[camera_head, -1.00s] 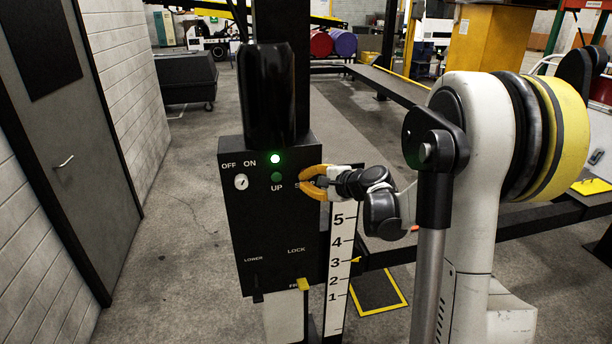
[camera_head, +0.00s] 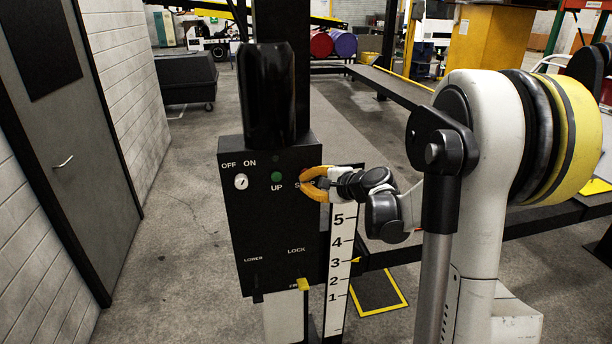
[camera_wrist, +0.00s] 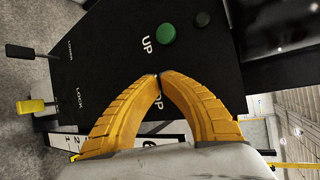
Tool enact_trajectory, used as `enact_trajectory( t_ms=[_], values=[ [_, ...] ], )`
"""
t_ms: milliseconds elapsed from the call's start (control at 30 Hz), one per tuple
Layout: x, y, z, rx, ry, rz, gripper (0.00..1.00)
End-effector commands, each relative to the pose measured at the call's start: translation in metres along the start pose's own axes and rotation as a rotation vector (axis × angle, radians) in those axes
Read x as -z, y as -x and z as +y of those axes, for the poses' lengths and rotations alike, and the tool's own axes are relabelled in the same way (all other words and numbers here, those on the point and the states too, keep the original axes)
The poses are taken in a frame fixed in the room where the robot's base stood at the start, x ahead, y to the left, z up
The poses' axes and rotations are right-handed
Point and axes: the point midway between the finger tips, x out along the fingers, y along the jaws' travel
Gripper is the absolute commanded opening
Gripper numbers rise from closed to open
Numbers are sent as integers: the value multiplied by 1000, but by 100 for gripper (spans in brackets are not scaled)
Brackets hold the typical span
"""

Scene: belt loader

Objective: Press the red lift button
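The black control box (camera_head: 268,225) stands on the lift column, with OFF, ON, UP, STOP, LOWER and LOCK labels. No red button shows in either view; the spot by the STOP label is covered by my gripper (camera_head: 304,178). My gripper's yellow fingers reach the box's right edge. The green UP button (camera_head: 277,177) is left of my gripper and also shows in the wrist view (camera_wrist: 166,33). The lamp (camera_head: 275,157) above it is dark.
A white rotary switch (camera_head: 241,181) sits under OFF/ON. A numbered white scale (camera_head: 339,260) stands right of the box. A yellow-tipped lever (camera_head: 303,284) sticks out below. A grey door (camera_head: 60,150) is at left, with open floor between.

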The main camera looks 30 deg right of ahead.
Motion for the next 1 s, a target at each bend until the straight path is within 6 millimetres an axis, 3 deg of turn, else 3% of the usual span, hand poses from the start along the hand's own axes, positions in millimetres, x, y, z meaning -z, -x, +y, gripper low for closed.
enact_trajectory(
  t_ms=[467, 1000],
  values=[
    [-4, 7, 4, 0, 0, 0, 0],
    [-23, 43, 24, 0, 0, 0, 0]
  ],
)
